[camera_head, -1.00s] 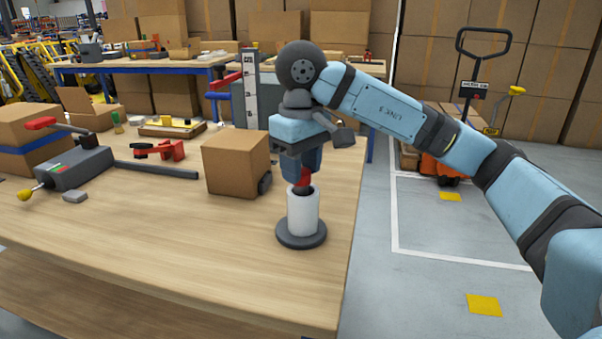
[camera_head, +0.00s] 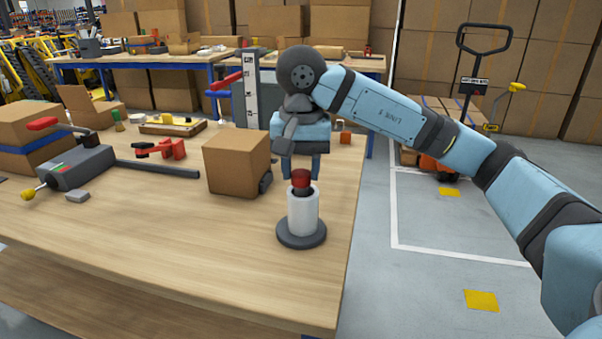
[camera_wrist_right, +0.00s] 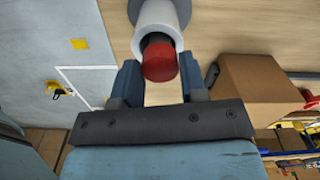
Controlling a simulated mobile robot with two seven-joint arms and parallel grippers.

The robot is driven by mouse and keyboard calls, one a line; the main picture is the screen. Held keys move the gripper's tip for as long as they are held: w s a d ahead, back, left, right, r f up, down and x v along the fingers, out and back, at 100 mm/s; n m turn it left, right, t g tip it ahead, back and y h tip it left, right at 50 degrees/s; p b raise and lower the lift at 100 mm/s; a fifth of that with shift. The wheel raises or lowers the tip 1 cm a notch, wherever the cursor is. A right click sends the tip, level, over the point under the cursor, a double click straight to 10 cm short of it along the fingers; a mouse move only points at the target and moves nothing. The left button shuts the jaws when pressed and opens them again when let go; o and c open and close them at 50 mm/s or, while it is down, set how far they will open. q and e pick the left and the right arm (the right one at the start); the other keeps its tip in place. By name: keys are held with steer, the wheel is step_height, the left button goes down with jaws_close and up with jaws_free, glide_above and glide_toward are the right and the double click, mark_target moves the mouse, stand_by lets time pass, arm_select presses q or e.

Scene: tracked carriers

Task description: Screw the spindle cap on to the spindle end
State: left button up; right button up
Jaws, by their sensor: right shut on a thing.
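The red spindle cap (camera_head: 301,178) sits at the top of the dark spindle end, which rises from a white cylinder (camera_head: 303,213) on a round dark base (camera_head: 302,240) near the table's right edge. In the right wrist view the cap (camera_wrist_right: 160,63) is in line with the dark spindle end (camera_wrist_right: 156,40) inside the white cylinder (camera_wrist_right: 158,18). My right gripper (camera_head: 301,175) points down from above, its fingers on either side of the cap. It is shut on the cap. The threads are hidden. My left gripper is not in view.
A cardboard box (camera_head: 236,163) stands just left of the white cylinder. A grey tool with a long dark bar (camera_head: 155,169) and a red clamp (camera_head: 165,149) lie further left. The table's front (camera_head: 190,260) is clear. A pallet truck (camera_head: 470,95) stands on the floor behind.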

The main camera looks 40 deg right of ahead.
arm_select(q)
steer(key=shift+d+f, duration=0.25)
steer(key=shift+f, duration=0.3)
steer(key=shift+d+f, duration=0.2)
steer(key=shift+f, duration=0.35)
arm_select(e)
steer(key=shift+f, duration=0.2)
steer(key=m+p, duration=0.1)
steer(key=m, duration=0.2)
steer(key=shift+r, duration=0.1)
steer(key=m+p, duration=0.1)
steer(key=m, duration=0.4)
steer(key=shift+m, duration=0.3)
steer(key=o, duration=0.5)
steer(key=shift+m, duration=0.3)
steer(key=shift+c, duration=0.2)
steer(key=o, duration=0.5)
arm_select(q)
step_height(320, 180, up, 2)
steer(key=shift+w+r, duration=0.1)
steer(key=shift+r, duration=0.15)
